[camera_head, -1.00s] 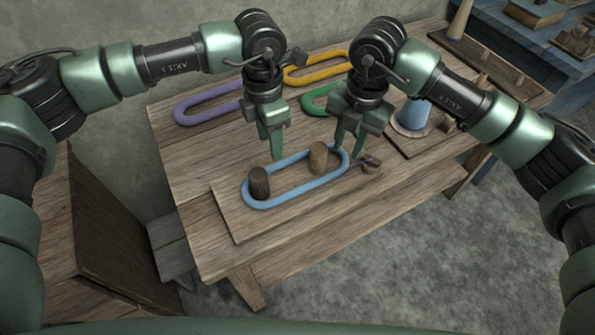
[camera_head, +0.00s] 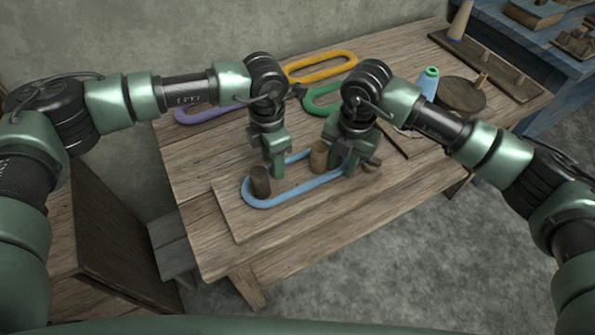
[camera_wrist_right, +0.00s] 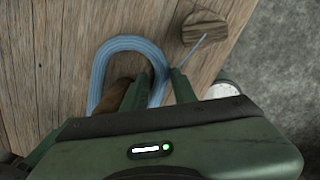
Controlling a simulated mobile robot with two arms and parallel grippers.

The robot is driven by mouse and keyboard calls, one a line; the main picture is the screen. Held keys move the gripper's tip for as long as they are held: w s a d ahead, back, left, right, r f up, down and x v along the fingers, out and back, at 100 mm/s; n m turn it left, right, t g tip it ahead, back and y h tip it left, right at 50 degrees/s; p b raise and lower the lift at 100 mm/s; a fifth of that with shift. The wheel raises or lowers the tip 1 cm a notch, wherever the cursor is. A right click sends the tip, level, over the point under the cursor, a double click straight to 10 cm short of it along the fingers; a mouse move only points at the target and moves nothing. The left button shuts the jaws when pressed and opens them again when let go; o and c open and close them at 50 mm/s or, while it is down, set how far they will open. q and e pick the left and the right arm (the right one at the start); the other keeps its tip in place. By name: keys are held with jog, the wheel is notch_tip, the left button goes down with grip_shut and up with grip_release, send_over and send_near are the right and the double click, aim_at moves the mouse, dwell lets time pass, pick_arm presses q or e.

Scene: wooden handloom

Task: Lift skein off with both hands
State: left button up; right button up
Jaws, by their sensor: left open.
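The light blue skein (camera_head: 300,195) is a long loop around two wooden pegs on a board. The dark peg (camera_head: 259,182) stands inside its left end and the lighter peg (camera_head: 319,157) inside its right part. My left gripper (camera_head: 275,172) is open, with its fingers low at the skein's back strand beside the dark peg. My right gripper (camera_head: 345,167) is low at the skein's right end and looks open. In the right wrist view its fingertips (camera_wrist_right: 166,77) are on either side of the skein's strand (camera_wrist_right: 128,45). The exact finger contact is partly hidden.
Purple (camera_head: 205,115), orange (camera_head: 322,66) and green (camera_head: 322,98) loops lie at the back of the wooden table (camera_head: 205,185). The table's front strip is clear.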

pick_arm(q)
jog(key=shift+f, duration=0.1)
pick_arm(e)
jog(key=shift+f, duration=0.15)
pick_arm(q)
jog(key=c, duration=0.6)
pick_arm(e)
grip_shut()
pick_arm(q)
grip_shut()
pick_arm(e)
jog(key=shift+r, duration=0.2)
